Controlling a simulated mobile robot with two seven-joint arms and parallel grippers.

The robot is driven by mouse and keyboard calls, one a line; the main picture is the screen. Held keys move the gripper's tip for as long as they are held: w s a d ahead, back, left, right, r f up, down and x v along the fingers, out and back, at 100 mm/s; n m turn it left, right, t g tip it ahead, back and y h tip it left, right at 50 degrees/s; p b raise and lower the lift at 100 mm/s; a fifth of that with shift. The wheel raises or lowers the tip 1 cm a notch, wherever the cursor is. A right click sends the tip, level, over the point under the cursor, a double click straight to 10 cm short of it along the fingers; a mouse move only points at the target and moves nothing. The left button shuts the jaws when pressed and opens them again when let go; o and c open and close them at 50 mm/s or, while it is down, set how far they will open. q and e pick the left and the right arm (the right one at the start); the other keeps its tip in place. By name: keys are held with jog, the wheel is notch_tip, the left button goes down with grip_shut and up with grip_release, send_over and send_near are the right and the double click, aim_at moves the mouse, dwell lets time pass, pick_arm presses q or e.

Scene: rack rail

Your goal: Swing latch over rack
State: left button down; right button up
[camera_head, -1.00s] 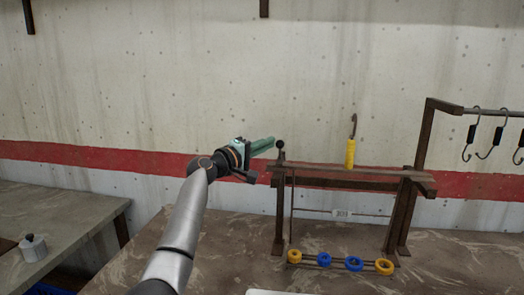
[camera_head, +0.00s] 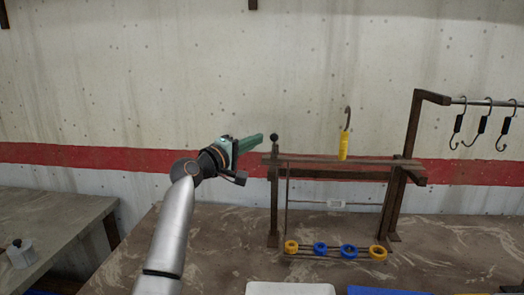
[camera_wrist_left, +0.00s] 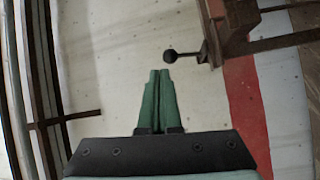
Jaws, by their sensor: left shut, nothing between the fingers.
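The rack (camera_head: 330,173) is a dark metal frame with a top rail, standing on the table. A dark rod with a black ball knob (camera_head: 274,137) stands up at the rack's left end; I take it to be the latch. The knob also shows in the left wrist view (camera_wrist_left: 170,56), just beyond the fingertips. My left gripper (camera_head: 261,138) has green fingers, shut and empty, just left of the knob with a small gap in the wrist view (camera_wrist_left: 159,73). A hook with a yellow handle (camera_head: 343,147) stands upright at the top rail. My right gripper is not in view.
Yellow and blue rings (camera_head: 348,251) sit on a low rail at the rack's base. Several dark hooks (camera_head: 482,127) hang from a bar at the right. A white tray (camera_head: 290,289) and a blue item (camera_head: 390,291) lie at the front edge. A second table (camera_head: 60,215) stands left.

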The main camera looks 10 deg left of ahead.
pick_arm(q)
jog(key=shift+s+d+f, duration=0.1)
jog(key=shift+s+d, duration=0.75)
jog(key=shift+s, duration=0.3)
jog(key=shift+s+d+f, duration=0.1)
jog(key=shift+s+d, duration=0.7)
jog(key=shift+s, duration=0.35)
